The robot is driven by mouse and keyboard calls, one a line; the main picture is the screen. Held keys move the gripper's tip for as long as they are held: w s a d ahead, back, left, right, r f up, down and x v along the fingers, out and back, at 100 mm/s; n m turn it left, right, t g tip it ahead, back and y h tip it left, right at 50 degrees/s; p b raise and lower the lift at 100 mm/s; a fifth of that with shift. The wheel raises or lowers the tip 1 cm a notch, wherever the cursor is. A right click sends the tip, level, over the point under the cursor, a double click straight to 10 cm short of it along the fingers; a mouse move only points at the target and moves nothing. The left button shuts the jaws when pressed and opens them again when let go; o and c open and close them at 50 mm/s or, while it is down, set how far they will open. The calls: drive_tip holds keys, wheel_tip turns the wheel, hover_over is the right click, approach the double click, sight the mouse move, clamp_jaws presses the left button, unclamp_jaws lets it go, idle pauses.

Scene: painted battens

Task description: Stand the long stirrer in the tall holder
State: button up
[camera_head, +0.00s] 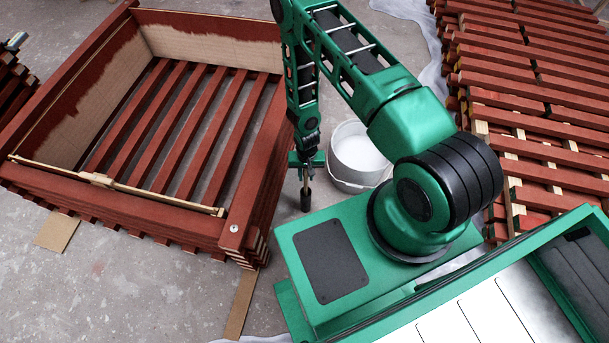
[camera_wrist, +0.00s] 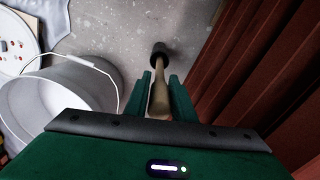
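My gripper (camera_head: 306,162) points down between the red slatted frame and a white bucket. In the wrist view its two green fingers (camera_wrist: 161,95) are shut on a wooden handle with a thick dark end, which I take to be the long stirrer (camera_wrist: 159,62). The stirrer's dark end (camera_head: 305,199) hangs below the fingers in the head view; I cannot tell whether it touches the floor. The white bucket (camera_head: 359,160), which may be the tall holder, stands upright just right of my gripper. It also shows at left in the wrist view (camera_wrist: 62,92).
The red slatted frame (camera_head: 262,185) fills the left, with a thin wooden bar (camera_head: 150,192) across its front. Red battens (camera_head: 535,95) are stacked at right. A round white piece with red spots (camera_wrist: 14,45) lies beyond the bucket. Grey floor is free around my gripper.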

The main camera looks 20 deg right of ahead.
drive_tip(key=shift+o, duration=1.2)
wheel_tip(320, 180, up, 12)
drive_tip(key=shift+r, duration=0.1)
drive_tip(key=shift+w+d+r, duration=0.1)
drive_tip(key=shift+d+r, duration=0.05)
drive_tip(key=shift+r, duration=0.15)
drive_tip(key=d+r, duration=0.5)
drive_tip(key=r, duration=0.5)
drive_tip(key=s+d+r+h, duration=0.1)
drive_tip(key=d+r, duration=0.4)
drive_tip(key=r, duration=0.5)
drive_tip(key=d+r, duration=0.4)
drive_tip(key=r, duration=0.6)
drive_tip(key=s+d+r+m+y, duration=0.1)
drive_tip(key=s+d+r+m, duration=0.1)
drive_tip(key=s+r, duration=1.6)
drive_tip(key=s, duration=0.4)
drive_tip(key=shift+d+r, duration=0.35)
